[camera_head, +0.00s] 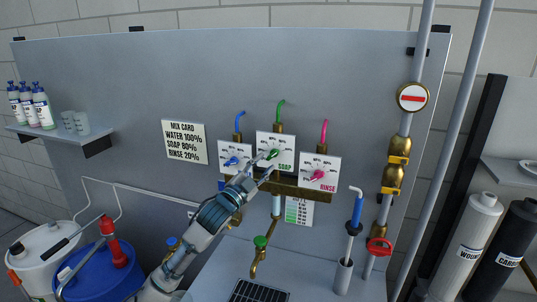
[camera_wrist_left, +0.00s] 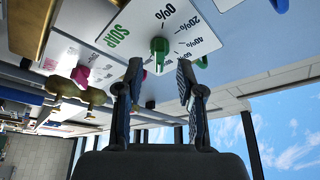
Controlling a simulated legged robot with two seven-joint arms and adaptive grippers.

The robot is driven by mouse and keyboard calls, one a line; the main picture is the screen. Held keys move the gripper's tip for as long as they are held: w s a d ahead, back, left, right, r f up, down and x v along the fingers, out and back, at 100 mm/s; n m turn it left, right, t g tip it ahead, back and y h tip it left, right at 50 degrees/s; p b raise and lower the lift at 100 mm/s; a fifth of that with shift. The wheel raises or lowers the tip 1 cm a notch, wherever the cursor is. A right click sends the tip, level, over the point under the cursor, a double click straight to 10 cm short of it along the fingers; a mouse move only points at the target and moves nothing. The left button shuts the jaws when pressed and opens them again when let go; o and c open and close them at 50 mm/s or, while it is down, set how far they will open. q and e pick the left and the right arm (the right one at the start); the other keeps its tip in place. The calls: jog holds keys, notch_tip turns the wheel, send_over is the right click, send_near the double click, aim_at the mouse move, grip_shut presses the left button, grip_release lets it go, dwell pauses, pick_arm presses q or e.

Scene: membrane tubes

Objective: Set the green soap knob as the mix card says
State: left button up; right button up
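The mix card (camera_head: 185,142) on the grey panel reads water 100%, soap 80%, rinse 20%. The green soap knob (camera_head: 272,154) sits on a white dial plate (camera_head: 262,140) marked SOAP, with percent marks around it. My left gripper (camera_head: 264,166) is at this plate. In the left wrist view the green knob (camera_wrist_left: 160,46) lies ahead, between the lines of the two open fingertips (camera_wrist_left: 160,68), with a gap to each side. I cannot tell exactly which mark the knob points to. My right gripper is not in view.
The blue knob (camera_head: 232,161) and the pink rinse knob (camera_head: 317,175) flank the soap dial closely. A brass manifold (camera_head: 290,189) runs below. A green-handled tap (camera_head: 260,242) hangs under it. A pipe with a red valve (camera_head: 379,247) stands at right.

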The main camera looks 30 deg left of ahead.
aim_at(271, 158)
pick_arm(q)
jog(key=x, duration=0.4)
jog(key=shift+d+r+p, duration=0.1)
jog(key=shift+d+p, duration=0.1)
jog(key=shift+p, duration=0.1)
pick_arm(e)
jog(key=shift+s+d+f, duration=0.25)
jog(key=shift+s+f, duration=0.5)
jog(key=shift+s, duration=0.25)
pick_arm(q)
jog(key=shift+a, duration=0.1)
